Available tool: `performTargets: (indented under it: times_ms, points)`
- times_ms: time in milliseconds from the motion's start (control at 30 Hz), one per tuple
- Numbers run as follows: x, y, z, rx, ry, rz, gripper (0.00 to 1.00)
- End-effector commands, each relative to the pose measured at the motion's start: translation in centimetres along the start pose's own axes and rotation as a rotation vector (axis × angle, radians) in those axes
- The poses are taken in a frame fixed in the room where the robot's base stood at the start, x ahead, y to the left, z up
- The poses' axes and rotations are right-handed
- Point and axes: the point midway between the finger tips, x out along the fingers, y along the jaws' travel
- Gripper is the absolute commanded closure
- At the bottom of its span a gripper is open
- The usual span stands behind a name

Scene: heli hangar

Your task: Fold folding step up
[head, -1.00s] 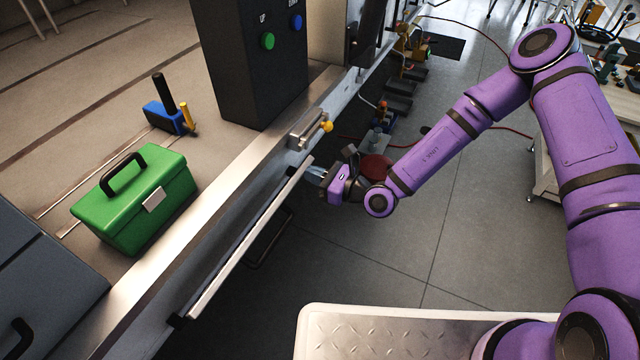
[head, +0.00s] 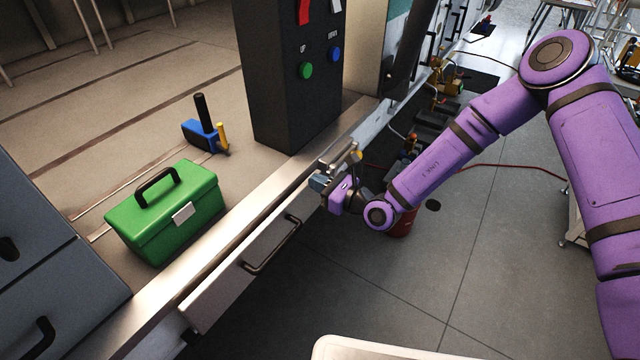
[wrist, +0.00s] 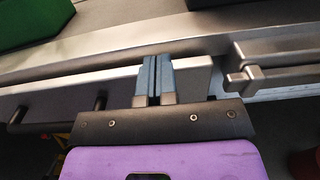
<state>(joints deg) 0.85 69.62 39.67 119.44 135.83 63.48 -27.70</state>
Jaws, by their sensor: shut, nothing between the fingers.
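The folding step (head: 215,290) is a pale panel along the hangar-side sill at the left of the head view. It stands up close to the sill, its outer face with a black bar handle (head: 272,245) turned towards me.
A green toolbox (head: 165,215) and a blue tool (head: 208,130) stand on the floor beyond the sill (head: 245,205). A black control box (head: 290,75) has green and blue buttons. A red hose (head: 510,167) crosses the floor.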

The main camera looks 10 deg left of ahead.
Motion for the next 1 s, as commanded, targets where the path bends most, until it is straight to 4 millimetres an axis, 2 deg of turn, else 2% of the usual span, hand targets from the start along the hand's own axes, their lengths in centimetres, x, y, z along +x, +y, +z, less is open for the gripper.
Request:
performTargets:
  times_ms: [467,567,1000]
  points:
    - [-0.2,-0.1,0.2,-0.002,-0.006,-0.001,1.0]
    - [-1.3,-0.1,0.2,-0.002,-0.004,-0.001,1.0]
    - [-9.1,-0.1,0.0,0.001,0.001,-0.001,1.0]
